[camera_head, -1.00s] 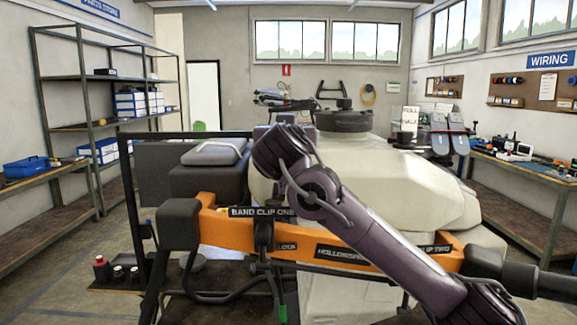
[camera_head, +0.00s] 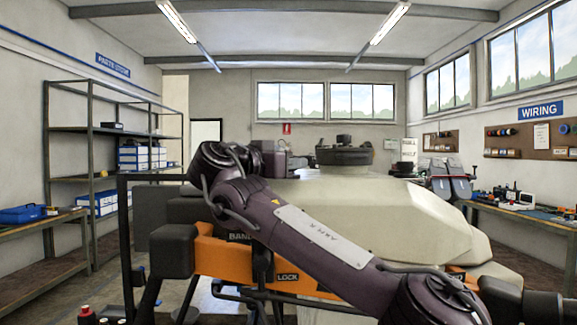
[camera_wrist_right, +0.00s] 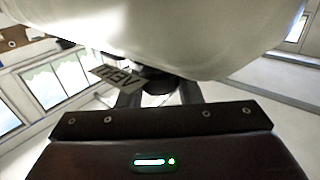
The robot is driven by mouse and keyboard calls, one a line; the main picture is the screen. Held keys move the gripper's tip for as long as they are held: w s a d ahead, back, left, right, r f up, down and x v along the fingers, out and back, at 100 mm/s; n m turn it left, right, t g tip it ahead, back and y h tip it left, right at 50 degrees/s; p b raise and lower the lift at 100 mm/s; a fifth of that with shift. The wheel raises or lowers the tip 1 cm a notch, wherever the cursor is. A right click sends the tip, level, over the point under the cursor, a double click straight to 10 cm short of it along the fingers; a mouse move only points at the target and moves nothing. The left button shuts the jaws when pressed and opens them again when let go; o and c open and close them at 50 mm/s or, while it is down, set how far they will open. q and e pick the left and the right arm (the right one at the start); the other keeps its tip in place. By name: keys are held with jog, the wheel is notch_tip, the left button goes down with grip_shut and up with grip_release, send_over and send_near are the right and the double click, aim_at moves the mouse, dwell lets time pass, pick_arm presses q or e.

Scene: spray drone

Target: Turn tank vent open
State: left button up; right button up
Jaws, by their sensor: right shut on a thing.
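The large cream tank (camera_head: 385,215) fills the middle of the head view, with a dark round lid (camera_head: 343,157) on top. In the right wrist view the tank's pale curved wall (camera_wrist_right: 190,35) hangs across the top. A dark round vent knob (camera_wrist_right: 157,82) is under it, beside a small tag reading VENT (camera_wrist_right: 118,77). My right gripper (camera_wrist_right: 158,96) is shut on the knob, a finger on each side. In the head view my right wrist hides the fingertips and the knob. The knob's turn angle cannot be told. My left gripper is not in view.
An orange frame bar (camera_head: 210,254) with dark clips, one marked LOCK, runs in front of the tank. Metal shelving (camera_head: 90,150) stands at the left. A workbench (camera_head: 535,222) with tools stands at the right.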

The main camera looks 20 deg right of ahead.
dwell(0.4)
jog(key=o, duration=1)
jog(key=shift+w, duration=0.1)
jog(key=shift+c, duration=0.2)
jog(key=b+v, duration=0.2)
jog(key=v, duration=0.4)
jog(key=shift+a+f, duration=0.15)
jog(key=shift+a, duration=0.15)
jog(key=shift+s+a+b, duration=0.35)
jog(key=shift+s+a, duration=0.1)
jog(key=shift+s, duration=0.05)
